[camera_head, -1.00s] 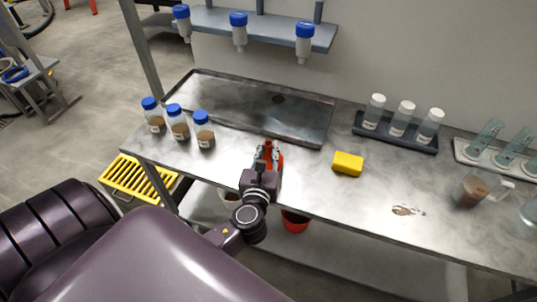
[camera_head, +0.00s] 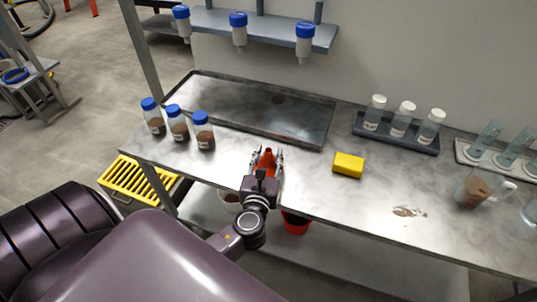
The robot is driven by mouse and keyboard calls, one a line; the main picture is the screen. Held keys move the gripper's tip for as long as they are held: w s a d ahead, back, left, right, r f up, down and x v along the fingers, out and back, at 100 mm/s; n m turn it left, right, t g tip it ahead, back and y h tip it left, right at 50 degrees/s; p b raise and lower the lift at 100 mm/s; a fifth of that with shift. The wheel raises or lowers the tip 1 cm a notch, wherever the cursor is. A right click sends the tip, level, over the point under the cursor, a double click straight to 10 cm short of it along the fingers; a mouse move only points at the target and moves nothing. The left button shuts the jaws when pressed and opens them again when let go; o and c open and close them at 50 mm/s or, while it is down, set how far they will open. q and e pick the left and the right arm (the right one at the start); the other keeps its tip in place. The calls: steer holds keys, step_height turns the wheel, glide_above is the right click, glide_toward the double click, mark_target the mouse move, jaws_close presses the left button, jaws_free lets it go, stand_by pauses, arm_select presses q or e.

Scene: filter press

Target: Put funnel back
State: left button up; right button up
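The red-orange funnel (camera_head: 267,160) is on the front part of the metal table, narrow end up. My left gripper (camera_head: 266,156) comes in from the front edge. Its fingers are spread, one on each side of the funnel, with small gaps visible. The funnel's lower part is partly hidden by the gripper. My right gripper is not in view.
Three blue-capped bottles (camera_head: 178,125) stand to the left and a yellow sponge (camera_head: 348,164) lies to the right. A shallow metal tray (camera_head: 300,135) is behind. A brown spill (camera_head: 404,211) and a jug (camera_head: 472,190) are farther right. A red bucket (camera_head: 295,224) is below.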

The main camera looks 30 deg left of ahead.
arm_select(q)
steer(key=shift+r, duration=0.3)
steer(key=b+v, duration=0.2)
steer(key=v, duration=1)
steer(key=shift+f, duration=0.2)
